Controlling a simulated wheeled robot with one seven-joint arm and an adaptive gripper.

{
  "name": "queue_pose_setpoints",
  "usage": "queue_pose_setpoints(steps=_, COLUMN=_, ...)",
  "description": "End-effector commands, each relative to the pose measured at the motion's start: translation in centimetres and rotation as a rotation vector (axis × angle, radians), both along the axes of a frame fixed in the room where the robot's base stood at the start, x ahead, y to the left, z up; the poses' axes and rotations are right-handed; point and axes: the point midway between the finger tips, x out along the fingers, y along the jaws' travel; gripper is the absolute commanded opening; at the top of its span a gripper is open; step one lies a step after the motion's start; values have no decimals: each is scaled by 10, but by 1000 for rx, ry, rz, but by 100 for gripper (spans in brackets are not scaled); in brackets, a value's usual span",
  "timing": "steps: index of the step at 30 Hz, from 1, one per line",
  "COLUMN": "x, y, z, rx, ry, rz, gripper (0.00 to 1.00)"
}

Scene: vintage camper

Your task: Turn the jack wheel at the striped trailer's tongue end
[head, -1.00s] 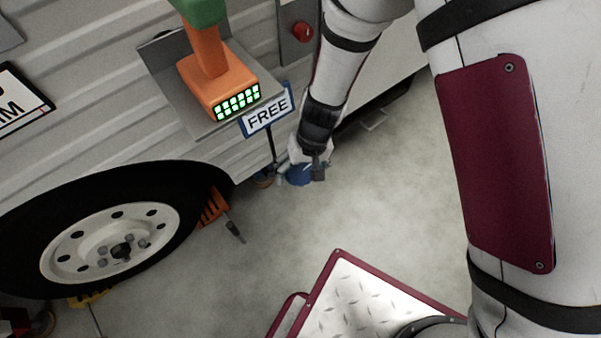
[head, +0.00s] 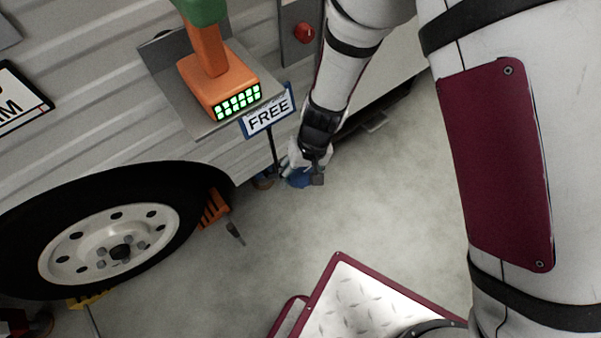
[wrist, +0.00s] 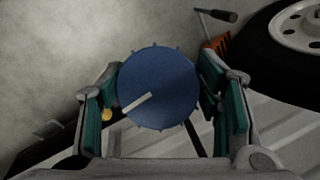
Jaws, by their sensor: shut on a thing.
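The jack wheel is a blue disc (wrist: 158,88) with small bumps round its rim and one pale mark on its face. In the wrist view it sits between the teal-padded fingers of my gripper (wrist: 160,105), which is shut on it from both sides. In the head view only part of the blue wheel (head: 299,179) shows low beside the trailer, below my gripper (head: 308,168). The trailer's ribbed pale side (head: 110,120) stands behind. The jack's lower parts are hidden.
A wheel with a black tire (head: 110,240) is at the left, with an orange chock (head: 213,209) beside it. A grey shelf holding an orange tool (head: 215,85) and a "FREE" sign (head: 268,115) are above my gripper. Bare concrete floor lies to the right.

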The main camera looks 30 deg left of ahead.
Motion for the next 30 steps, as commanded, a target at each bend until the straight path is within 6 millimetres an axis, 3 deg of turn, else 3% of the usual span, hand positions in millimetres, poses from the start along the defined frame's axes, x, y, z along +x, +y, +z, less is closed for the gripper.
queue_pose_setpoints(steps=30, x=2, y=1, z=-1, rx=125, ry=302, rz=-572, gripper=30)
